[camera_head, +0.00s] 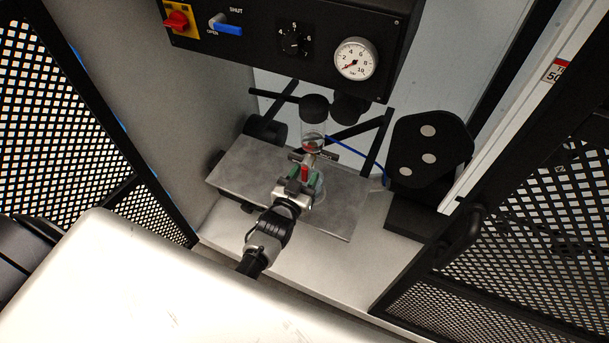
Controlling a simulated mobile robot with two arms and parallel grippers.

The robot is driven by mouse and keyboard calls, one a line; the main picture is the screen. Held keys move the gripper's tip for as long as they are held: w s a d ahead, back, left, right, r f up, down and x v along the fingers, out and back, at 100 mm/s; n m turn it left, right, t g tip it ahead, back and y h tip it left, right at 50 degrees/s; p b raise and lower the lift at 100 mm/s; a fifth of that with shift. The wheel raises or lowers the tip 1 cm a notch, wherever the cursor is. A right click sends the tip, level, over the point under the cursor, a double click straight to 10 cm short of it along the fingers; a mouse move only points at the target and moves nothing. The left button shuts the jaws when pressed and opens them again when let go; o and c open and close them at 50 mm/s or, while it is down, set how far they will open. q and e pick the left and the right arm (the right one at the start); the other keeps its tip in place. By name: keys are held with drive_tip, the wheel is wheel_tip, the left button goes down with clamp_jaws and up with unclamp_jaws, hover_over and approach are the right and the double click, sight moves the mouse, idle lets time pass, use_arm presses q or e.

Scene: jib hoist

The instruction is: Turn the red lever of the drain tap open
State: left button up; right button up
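The drain tap's red lever (305,173) shows at the middle of the head view, below a clear bowl (313,140) with some red in it. My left gripper (306,177) reaches up to it from below, with one green-padded finger on each side of the lever. The fingers look spread, with the lever between them; contact is not clear. The gripper hides the lower part of the tap. A round clear vessel (322,192) stands partly hidden behind the gripper. My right gripper is not in view.
A grey metal plate (235,175) lies under the tap. A black panel above carries a gauge (354,59), a dial (294,40), a blue handle (228,29) and a red knob (177,20). A black pedal-like block (430,150) stands right. Mesh doors flank both sides.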

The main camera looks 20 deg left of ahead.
use_arm(q)
drive_tip(key=s, duration=1)
drive_tip(key=shift+s+a+b, duration=0.2)
drive_tip(key=shift+s+b, duration=0.2)
drive_tip(key=shift+b, duration=0.05)
drive_tip(key=s+d+f+m+g, duration=0.1)
drive_tip(key=s+f+g, duration=0.35)
drive_tip(key=f, duration=0.75)
drive_tip(key=s+f+g, duration=0.4)
drive_tip(key=s+f, duration=0.2)
drive_tip(key=f, duration=0.5)
drive_tip(key=s+a+f+g, duration=0.2)
drive_tip(key=s+f+g, duration=0.2)
drive_tip(key=s, duration=0.7)
drive_tip(key=s+a+f+g, duration=0.2)
drive_tip(key=s+f+g, duration=0.2)
drive_tip(key=s+f, duration=0.5)
drive_tip(key=shift+s+a+f+m+y, duration=0.2)
drive_tip(key=shift+s+a+m+y, duration=0.15)
drive_tip(key=shift+s, duration=0.8)
